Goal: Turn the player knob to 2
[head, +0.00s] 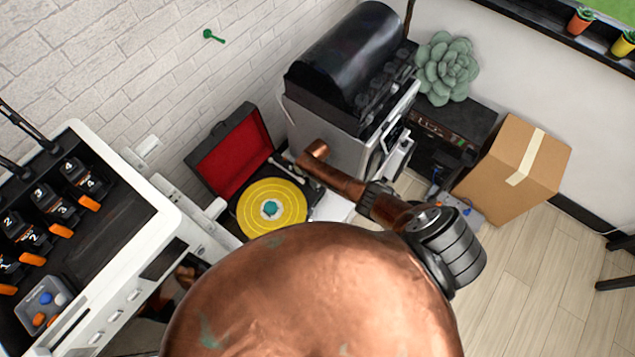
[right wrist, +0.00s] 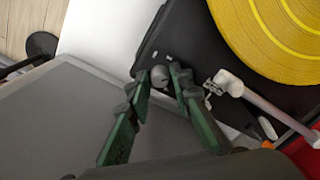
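The record player (head: 225,215) has a yellow record on it and its red-lined lid (head: 232,150) stands open. In the right wrist view, its small grey knob (right wrist: 160,77) sits on the dark deck near a corner, with short white marks beside it. My right gripper (right wrist: 159,74) has green fingers whose tips stand on both sides of the knob and appear to touch it. The fingers partly cover the knob's sides, and its exact setting is not clear. In the head view my own copper arm hides the knob and right gripper. My left gripper is in neither view.
The pale tonearm (right wrist: 265,110) and yellow record (right wrist: 275,35) lie close to the right finger. A white machine with a black cover (head: 345,70) stands behind the player. A cardboard box (head: 515,170) is at the right, a white-framed workstation (head: 165,225) at the left.

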